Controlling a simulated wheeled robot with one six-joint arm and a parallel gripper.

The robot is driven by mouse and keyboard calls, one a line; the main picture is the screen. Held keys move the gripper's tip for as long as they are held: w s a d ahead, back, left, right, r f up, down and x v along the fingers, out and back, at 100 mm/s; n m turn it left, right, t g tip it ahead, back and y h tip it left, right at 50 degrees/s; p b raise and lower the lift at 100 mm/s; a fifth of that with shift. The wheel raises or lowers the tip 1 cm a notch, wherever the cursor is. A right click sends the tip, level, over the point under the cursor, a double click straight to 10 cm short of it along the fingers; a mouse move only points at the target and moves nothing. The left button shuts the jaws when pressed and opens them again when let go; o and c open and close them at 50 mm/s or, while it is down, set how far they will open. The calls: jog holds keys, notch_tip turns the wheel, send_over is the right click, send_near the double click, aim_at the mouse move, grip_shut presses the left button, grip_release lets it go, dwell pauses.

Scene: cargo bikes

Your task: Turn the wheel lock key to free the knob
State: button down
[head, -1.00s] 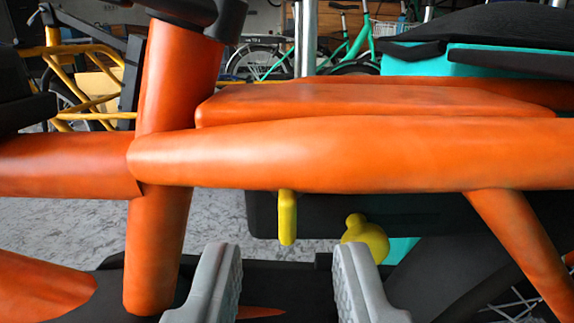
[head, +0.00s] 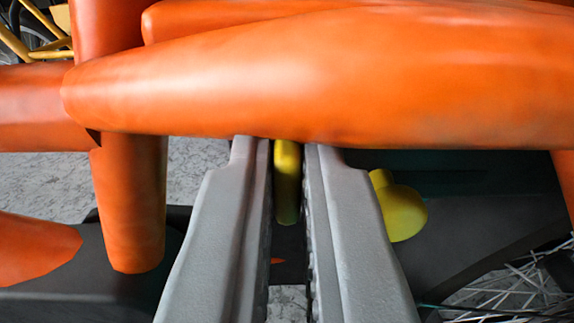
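The yellow key (head: 287,185) is a thin upright bar just under the orange frame tube, in front of a dark box. My gripper (head: 287,165) has its two grey fingers on either side of the key, with narrow gaps showing between the key and the fingers. The fingers are close together but not closed on it as far as I can see. The yellow knob (head: 402,210) is rounded and sits to the right of the right finger, which hides part of its left side.
The thick orange frame tube (head: 320,75) runs across just above my fingers. An orange upright tube (head: 130,205) stands to the left. A dark box (head: 480,190) lies behind the knob, and wheel spokes (head: 510,290) show at lower right.

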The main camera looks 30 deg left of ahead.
jog(key=shift+m, duration=0.4)
jog(key=m, duration=0.4)
jog(key=shift+m, duration=0.3)
jog(key=m, duration=0.5)
jog(key=shift+d, duration=0.1)
jog(key=m, duration=0.4)
jog(key=shift+f, duration=0.1)
jog(key=shift+m, duration=1.6)
jog(key=shift+d+f+m, duration=0.1)
jog(key=shift+m, duration=0.2)
jog(key=c, duration=1.6)
grip_release()
jog(key=shift+w, duration=0.1)
jog(key=shift+o, duration=0.2)
